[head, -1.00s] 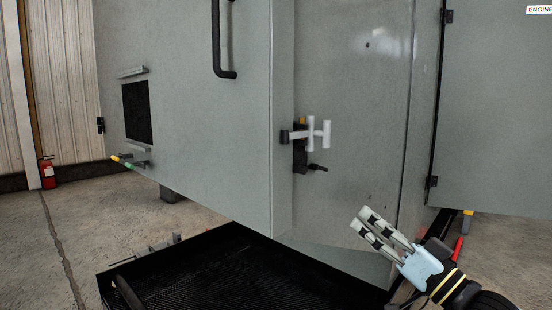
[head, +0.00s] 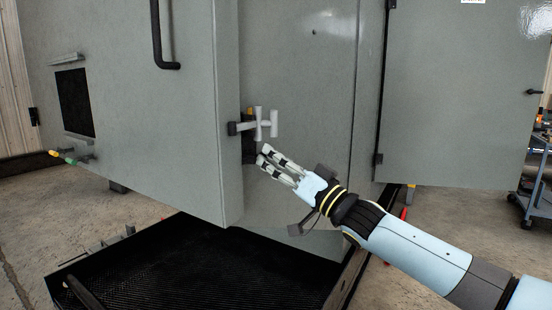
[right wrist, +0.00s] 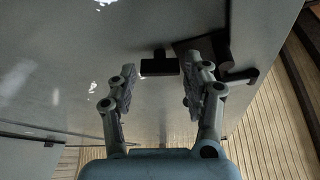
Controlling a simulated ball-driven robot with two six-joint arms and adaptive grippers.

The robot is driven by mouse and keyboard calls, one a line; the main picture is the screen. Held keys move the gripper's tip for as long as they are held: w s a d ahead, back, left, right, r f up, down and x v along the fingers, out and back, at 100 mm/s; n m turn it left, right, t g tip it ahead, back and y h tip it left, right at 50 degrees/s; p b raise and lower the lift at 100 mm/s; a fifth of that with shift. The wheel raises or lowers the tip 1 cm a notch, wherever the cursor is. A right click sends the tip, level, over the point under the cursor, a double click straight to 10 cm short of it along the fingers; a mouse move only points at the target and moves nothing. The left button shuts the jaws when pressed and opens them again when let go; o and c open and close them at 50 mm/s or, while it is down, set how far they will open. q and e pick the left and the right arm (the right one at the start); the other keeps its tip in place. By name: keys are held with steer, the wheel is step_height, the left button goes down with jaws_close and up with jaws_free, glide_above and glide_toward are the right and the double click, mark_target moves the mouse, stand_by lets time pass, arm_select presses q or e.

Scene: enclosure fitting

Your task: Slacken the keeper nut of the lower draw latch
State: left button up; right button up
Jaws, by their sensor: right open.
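The draw latch has a pale T-shaped handle (head: 265,123) and a dark bracket (head: 236,128) at the edge of the grey enclosure. Its dark lower body (head: 248,150) is partly behind my right gripper (head: 264,158). That gripper is open, its fingers pointing up-left just below the handle. In the right wrist view, the open fingers (right wrist: 160,82) stand either side of a small dark T-shaped piece (right wrist: 160,67), with a dark block (right wrist: 218,45) to the right. I cannot tell which part is the keeper nut, or whether the fingers touch anything. My left gripper is out of view.
A black mesh-floored tray (head: 190,270) lies below the enclosure. An open grey door (head: 465,100) stands at the right, and a tool cart (head: 535,185) is at the far right. A black handle (head: 157,40) projects from the left panel.

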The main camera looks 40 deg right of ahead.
steer(key=shift+w, duration=0.2)
steer(key=shift+c, duration=0.3)
steer(key=c, duration=0.8)
steer(key=shift+n, duration=0.3)
steer(key=shift+d+n+g+y+b, duration=0.1)
steer(key=shift+n+g+y+b, duration=0.95)
steer(key=shift+n, duration=2.6)
steer(key=shift+d+n+g+y+b, duration=0.1)
steer(key=shift+n+g+y+b, duration=0.95)
steer(key=shift+n, duration=2.65)
steer(key=shift+n+g+y+b, duration=0.6)
steer(key=shift+n+g+y, duration=0.85)
steer(key=shift+n, duration=2.2)
steer(key=shift+y, duration=0.35)
